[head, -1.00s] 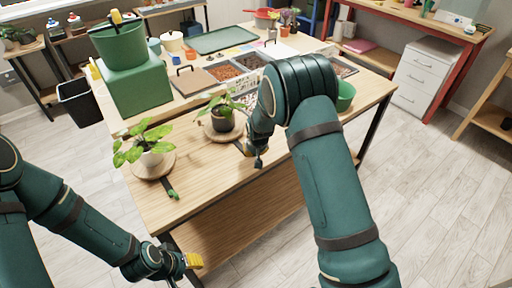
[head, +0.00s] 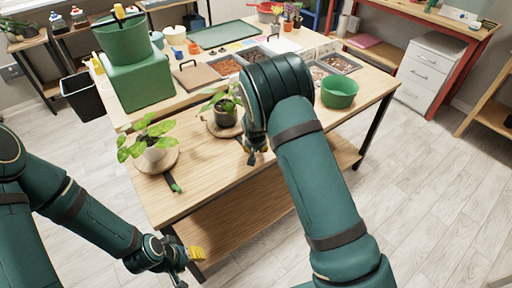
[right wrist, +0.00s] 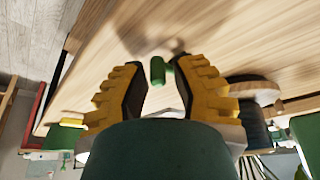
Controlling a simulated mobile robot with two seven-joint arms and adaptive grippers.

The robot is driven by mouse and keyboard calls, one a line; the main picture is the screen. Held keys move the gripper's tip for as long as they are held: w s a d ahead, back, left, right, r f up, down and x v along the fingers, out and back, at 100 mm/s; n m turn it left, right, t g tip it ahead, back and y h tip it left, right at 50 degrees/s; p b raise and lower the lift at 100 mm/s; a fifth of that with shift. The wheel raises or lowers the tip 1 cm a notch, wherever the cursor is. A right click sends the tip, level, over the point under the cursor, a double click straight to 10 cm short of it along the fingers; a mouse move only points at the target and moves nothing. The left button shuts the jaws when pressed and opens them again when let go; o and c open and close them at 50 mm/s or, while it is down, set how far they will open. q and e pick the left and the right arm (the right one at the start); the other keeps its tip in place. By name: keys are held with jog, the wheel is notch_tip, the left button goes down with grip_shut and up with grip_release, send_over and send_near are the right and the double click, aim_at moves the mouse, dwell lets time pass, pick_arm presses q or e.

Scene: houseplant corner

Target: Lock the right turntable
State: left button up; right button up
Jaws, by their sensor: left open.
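The right turntable (head: 213,130) is a round wooden disc bearing a leafy plant in a dark pot (head: 226,115). Its front right side is partly hidden by my right arm. My right gripper (head: 254,157) is low over the table just right of this turntable. In the right wrist view its yellow fingers (right wrist: 160,72) are open, with a small green lever handle (right wrist: 158,71) showing between the tips; contact cannot be told. The left turntable (head: 170,165) bears a plant in a white pot, with a green-tipped lever (head: 175,187) in front. My left gripper (head: 190,257) is open and empty, below the table's front left edge.
A green bowl (head: 339,92) stands on the table right of my right arm. A green block (head: 137,88) carrying a green bucket (head: 124,42) stands at the table's left. Trays of soil and pebbles (head: 217,64) lie behind. The front tabletop between the levers is clear.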

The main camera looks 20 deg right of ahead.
jog(key=shift+o, duration=0.8)
jog(key=v, duration=1.2)
jog(key=shift+w, duration=0.1)
jog(key=s+f+g+y, duration=0.2)
jog(key=s+f, duration=0.9)
jog(key=f, duration=0.2)
jog(key=s+a+f+y, duration=0.1)
jog(key=s+a+f, duration=0.1)
jog(key=s, duration=0.5)
jog(key=s+a+f+n+y, duration=0.1)
jog(key=s+a+f+y, duration=0.1)
jog(key=s+a, duration=0.3)
jog(key=s, duration=0.3)
jog(key=shift+s+a+f+n+g, duration=0.2)
jog(key=shift+f+n+g, duration=0.1)
jog(key=shift+g, duration=0.1)
